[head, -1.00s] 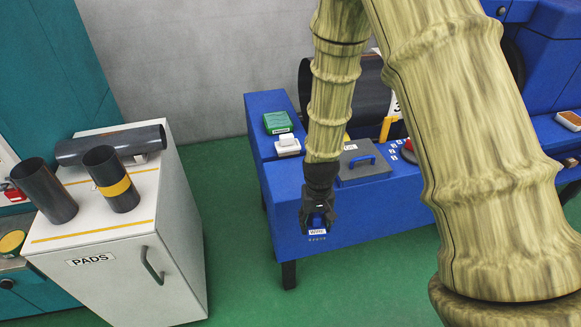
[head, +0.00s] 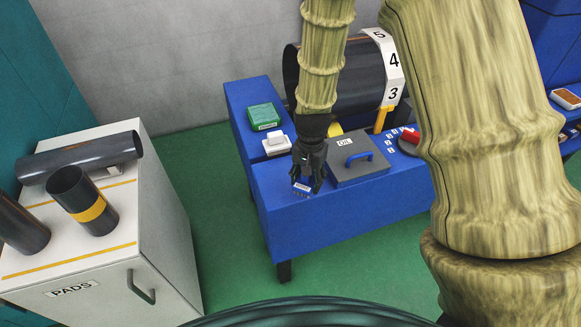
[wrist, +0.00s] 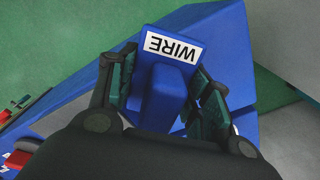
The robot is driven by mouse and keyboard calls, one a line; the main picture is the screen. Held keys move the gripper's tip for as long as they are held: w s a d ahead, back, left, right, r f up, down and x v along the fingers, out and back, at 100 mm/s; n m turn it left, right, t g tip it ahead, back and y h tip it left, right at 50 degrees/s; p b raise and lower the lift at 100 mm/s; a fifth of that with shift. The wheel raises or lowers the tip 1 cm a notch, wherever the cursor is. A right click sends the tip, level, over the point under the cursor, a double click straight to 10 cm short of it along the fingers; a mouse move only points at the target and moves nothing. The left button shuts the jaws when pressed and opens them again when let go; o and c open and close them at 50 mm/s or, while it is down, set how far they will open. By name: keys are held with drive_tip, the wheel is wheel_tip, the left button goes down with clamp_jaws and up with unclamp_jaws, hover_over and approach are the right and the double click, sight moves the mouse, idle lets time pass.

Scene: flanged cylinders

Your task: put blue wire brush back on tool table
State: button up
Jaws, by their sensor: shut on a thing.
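The blue wire brush (wrist: 166,96) is between the fingers of my gripper (wrist: 165,92) in the wrist view, with its white WIRE label facing up. In the head view my gripper (head: 308,178) is shut on the brush (head: 302,186), over the front left part of the blue tool table (head: 335,218). Bristles show at the brush's lower edge. I cannot tell whether they touch the table top.
A grey box (head: 358,168) with a blue handle sits just right of my gripper. A white block (head: 277,145) and a green box (head: 263,116) lie behind to the left. The white PADS cabinet (head: 150,235) is at left.

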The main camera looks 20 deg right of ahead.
drive_tip(key=w+a, duration=0.1)
drive_tip(key=w, duration=0.1)
drive_tip(key=w+p, duration=0.1)
drive_tip(key=w, duration=0.2)
drive_tip(key=w+a+p, duration=0.1)
drive_tip(key=w, duration=0.1)
drive_tip(key=shift+w+a+f, duration=0.2)
drive_tip(key=shift+a+f, duration=0.1)
drive_tip(key=shift+f, duration=0.05)
drive_tip(key=shift+f+p, duration=1.15)
drive_tip(key=shift+f, duration=0.6)
drive_tip(key=shift+f, duration=0.15)
drive_tip(key=o, duration=1.1)
drive_tip(key=shift+s+r+b, duration=0.1)
drive_tip(key=shift+r+b, duration=2)
drive_tip(key=shift+r, duration=4.05)
